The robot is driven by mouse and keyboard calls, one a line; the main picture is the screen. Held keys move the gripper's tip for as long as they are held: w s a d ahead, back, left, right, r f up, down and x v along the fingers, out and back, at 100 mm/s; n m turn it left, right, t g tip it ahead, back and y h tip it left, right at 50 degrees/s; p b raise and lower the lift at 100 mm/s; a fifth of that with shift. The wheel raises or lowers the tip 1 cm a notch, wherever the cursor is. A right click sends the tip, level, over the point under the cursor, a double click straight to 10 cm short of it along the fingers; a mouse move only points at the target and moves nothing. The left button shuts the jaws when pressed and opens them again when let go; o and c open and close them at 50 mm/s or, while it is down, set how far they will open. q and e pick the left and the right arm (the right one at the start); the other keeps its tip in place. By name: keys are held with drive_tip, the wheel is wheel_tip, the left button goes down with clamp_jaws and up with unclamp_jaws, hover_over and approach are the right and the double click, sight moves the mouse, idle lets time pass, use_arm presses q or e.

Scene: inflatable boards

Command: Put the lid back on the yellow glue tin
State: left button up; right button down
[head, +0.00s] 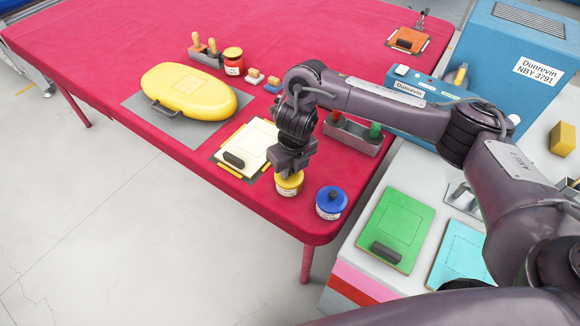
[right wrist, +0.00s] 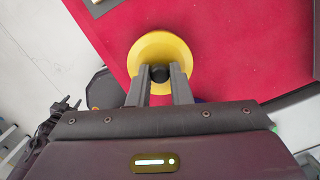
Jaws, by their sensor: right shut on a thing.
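The yellow glue tin (head: 289,187) stands near the front right corner of the red table, with a pale label on its side. My right gripper (head: 288,168) points down right above it. In the right wrist view the fingers (right wrist: 160,78) are shut on the dark knob of the round yellow lid (right wrist: 160,48). The lid looks level and in line over the tin. Whether it rests on the rim or hangs just above it, I cannot tell, as the gripper hides part of it. My left gripper is not in view.
A blue tin (head: 331,203) with its lid on stands close to the right of the yellow one. A cream board (head: 258,140) lies to the left, and a grey tray (head: 352,138) with coloured handles stands behind. The table's front edge is near.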

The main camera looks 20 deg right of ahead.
drive_tip(key=c, duration=0.8)
unclamp_jaws()
drive_tip(key=shift+o, duration=0.2)
drive_tip(key=shift+r+p, duration=3.3)
drive_tip(key=shift+r, duration=0.25)
drive_tip(key=shift+c, duration=0.4)
clamp_jaws()
drive_tip(key=shift+f, duration=0.25)
